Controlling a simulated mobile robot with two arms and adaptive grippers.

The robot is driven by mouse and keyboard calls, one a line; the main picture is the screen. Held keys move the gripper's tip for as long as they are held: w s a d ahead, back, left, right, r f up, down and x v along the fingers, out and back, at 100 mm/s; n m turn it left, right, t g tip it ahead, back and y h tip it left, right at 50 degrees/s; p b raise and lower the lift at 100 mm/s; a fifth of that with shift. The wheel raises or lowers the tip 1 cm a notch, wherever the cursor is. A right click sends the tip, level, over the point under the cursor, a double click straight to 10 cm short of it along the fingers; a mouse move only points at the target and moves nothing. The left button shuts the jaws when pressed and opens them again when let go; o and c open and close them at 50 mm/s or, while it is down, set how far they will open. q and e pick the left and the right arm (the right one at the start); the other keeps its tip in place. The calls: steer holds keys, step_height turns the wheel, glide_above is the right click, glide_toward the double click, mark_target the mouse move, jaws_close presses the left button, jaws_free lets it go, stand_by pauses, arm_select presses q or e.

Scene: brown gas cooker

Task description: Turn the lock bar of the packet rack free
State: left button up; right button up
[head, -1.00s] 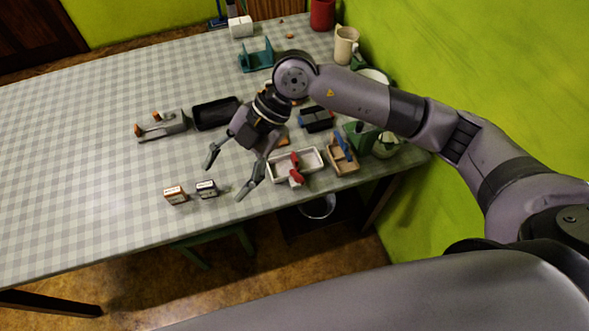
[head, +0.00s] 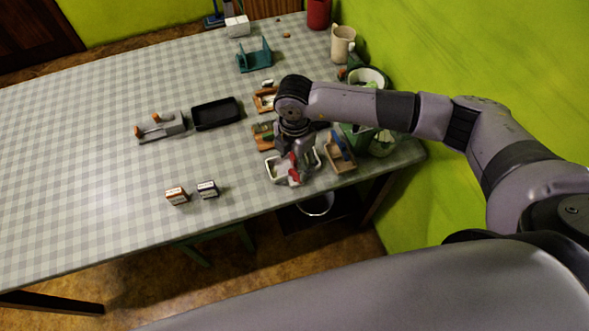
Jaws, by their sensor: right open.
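A shallow white rack or tray (head: 271,176) with a red bar-like piece (head: 294,166) at its middle stands near the table's front right edge. I cannot tell for certain that it is the packet rack, or how the red piece is set. My right gripper (head: 297,158) is open, pointing down over this white rack close to the red piece. It hides much of the rack, and contact cannot be made out. Two small packets, one orange and white (head: 176,196) and one dark and white (head: 207,189), stand to the left. My left gripper is not in view.
A wooden box with a blue piece (head: 341,158) stands close right of the white rack. A black tray (head: 216,113), a grey holder with orange parts (head: 160,127) and a teal rack (head: 254,57) stand farther back. The checked tabletop at left is clear.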

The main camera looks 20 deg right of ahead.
mark_target(294, 176)
step_height(294, 176, down, 7)
steer(key=shift+r+p, duration=0.2)
steer(key=shift+p, duration=0.15)
steer(key=c, duration=1.1)
steer(key=shift+c, duration=0.2)
